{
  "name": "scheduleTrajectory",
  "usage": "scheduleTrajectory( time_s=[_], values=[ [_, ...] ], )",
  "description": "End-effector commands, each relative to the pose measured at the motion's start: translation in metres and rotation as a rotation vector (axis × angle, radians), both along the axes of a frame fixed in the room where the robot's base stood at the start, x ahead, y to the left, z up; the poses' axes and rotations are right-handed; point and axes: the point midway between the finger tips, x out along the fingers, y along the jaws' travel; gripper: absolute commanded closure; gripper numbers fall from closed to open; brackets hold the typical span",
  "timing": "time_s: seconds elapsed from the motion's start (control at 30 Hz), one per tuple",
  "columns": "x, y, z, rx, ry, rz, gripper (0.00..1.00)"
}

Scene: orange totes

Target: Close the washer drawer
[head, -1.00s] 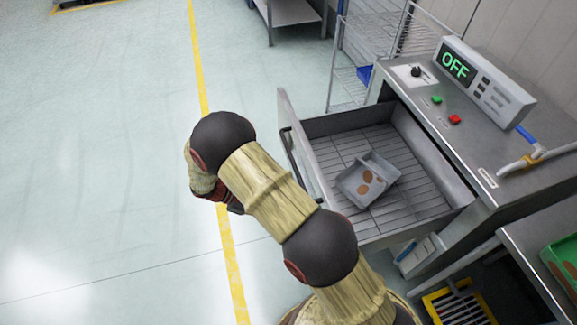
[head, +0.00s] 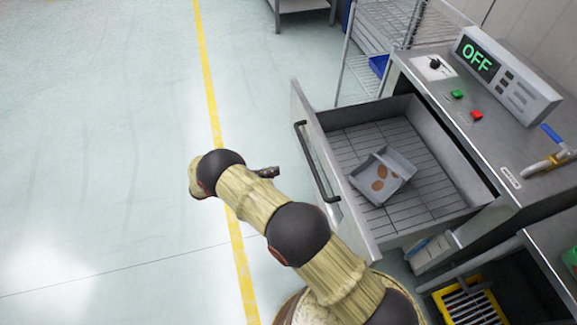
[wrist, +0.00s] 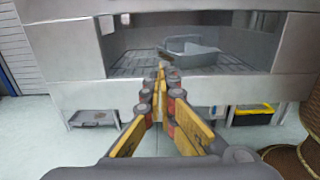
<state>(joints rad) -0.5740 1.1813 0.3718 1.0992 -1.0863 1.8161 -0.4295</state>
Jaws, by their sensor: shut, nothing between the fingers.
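The washer drawer (head: 316,165) is pulled out of the grey washer (head: 520,140), its front panel and dark handle (head: 317,162) facing left in the head view. In it a small grey tray (head: 397,163) with brown spots rests on the rack; the tray also shows in the wrist view (wrist: 192,50). My gripper (wrist: 163,70) is shut and empty, its fingertips together and pointing at the washer and drawer in the wrist view. In the head view, part of my gripper (head: 267,172) shows left of the handle, with a gap between them.
The washer's display reads OFF (head: 477,58). A wire rack (head: 385,25) stands behind the drawer. A yellow-edged bin (head: 470,303) is low at the right, below a side table. Floor with a yellow line (head: 213,100) is open at the left.

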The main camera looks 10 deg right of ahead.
Motion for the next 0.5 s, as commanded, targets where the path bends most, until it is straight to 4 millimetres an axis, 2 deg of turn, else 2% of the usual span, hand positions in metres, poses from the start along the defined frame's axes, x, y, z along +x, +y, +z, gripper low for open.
scheduleTrajectory(
  time_s=[0.5],
  values=[
    [0.002,-0.096,-0.002,0.002,0.000,-0.004,1.00]
  ],
)
